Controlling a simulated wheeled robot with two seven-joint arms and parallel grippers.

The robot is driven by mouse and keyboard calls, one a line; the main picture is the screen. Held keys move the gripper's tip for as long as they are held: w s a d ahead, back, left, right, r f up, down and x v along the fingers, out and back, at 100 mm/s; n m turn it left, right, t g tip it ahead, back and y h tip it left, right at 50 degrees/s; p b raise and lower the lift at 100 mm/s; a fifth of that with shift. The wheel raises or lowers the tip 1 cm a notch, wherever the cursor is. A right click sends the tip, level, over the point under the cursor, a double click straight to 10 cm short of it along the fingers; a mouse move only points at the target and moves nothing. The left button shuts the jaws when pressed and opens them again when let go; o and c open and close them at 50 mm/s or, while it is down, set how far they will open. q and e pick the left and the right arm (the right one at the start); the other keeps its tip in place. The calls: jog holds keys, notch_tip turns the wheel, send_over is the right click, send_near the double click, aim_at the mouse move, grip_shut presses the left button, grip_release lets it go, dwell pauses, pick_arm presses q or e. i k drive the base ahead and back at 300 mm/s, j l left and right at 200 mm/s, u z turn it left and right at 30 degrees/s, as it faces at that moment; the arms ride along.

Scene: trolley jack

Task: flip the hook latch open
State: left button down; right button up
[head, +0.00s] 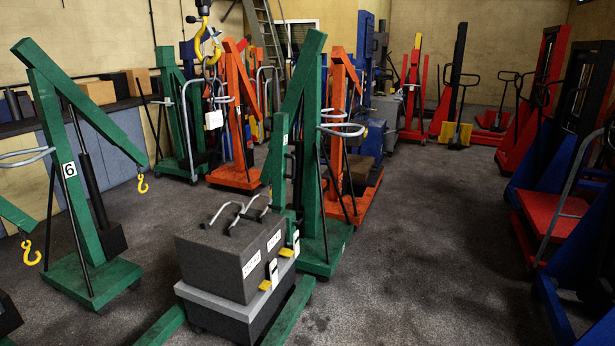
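A large yellow hook (207,42) hangs from a dark block at the top, left of centre. Its latch is too small to make out. A smaller yellow hook (142,184) hangs from the boom of the green crane (84,190) marked 6 at the left. Another yellow hook (29,252) hangs at the left edge from a green boom. Whether their latches are open or shut cannot be told. Neither of my grippers is in view.
A dark grey weight block (222,262) with handles stands in the front middle between green legs. Orange cranes (345,130) stand behind it. Red and blue lifters (560,210) line the right side. The floor at centre right (440,230) is clear.

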aim_at(213, 36)
jog(key=i+u, duration=0.1)
jog(key=i, duration=0.45)
jog(key=i+l+u, duration=0.1)
jog(key=i, duration=0.45)
jog(key=i+l+u, duration=0.15)
jog(key=i, duration=0.4)
jog(key=i+l+u, duration=0.1)
jog(key=i, duration=0.45)
jog(key=l, duration=0.1)
